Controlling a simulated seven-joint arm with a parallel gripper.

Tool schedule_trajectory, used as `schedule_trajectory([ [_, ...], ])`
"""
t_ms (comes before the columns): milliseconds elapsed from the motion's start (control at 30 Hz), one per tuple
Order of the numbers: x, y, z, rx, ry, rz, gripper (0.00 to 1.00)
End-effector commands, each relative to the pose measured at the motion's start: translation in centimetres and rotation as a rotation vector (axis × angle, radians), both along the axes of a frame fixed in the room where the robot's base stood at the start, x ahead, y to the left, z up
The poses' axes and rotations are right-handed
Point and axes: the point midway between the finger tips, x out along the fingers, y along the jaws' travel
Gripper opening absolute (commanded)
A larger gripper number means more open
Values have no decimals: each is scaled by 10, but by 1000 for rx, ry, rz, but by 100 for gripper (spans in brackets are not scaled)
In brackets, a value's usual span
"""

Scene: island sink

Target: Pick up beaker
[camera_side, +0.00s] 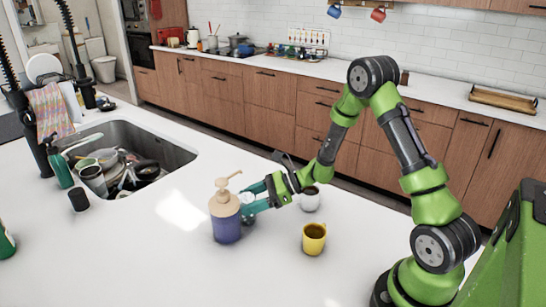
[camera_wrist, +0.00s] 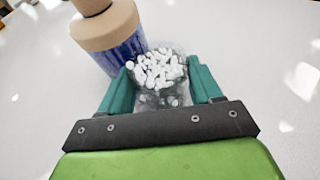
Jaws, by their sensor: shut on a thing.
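The beaker (camera_wrist: 158,72) is a clear vessel holding white pellet-like pieces. In the wrist view it sits between the two teal fingers of my gripper (camera_wrist: 163,80), which is shut on it. In the side view my gripper (camera_side: 256,196) is low over the counter, just right of the soap dispenser (camera_side: 226,218). The beaker is hard to make out there, partly hidden by the fingers and dispenser. I cannot tell whether its base touches the counter.
The blue and tan dispenser also shows close left of the beaker in the wrist view (camera_wrist: 112,32). A white cup (camera_side: 310,199) and a yellow mug (camera_side: 314,239) stand right of my gripper. The sink (camera_side: 178,157) holds several dishes.

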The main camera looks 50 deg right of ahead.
Motion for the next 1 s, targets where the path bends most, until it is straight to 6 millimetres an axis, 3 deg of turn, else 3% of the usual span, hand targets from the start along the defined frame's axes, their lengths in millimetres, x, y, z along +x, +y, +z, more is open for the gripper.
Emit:
schedule_trajectory([
  [333,0,0,14,-1,-1,2,27],
  [1000,0,0,67,-1,-2,1,27],
])
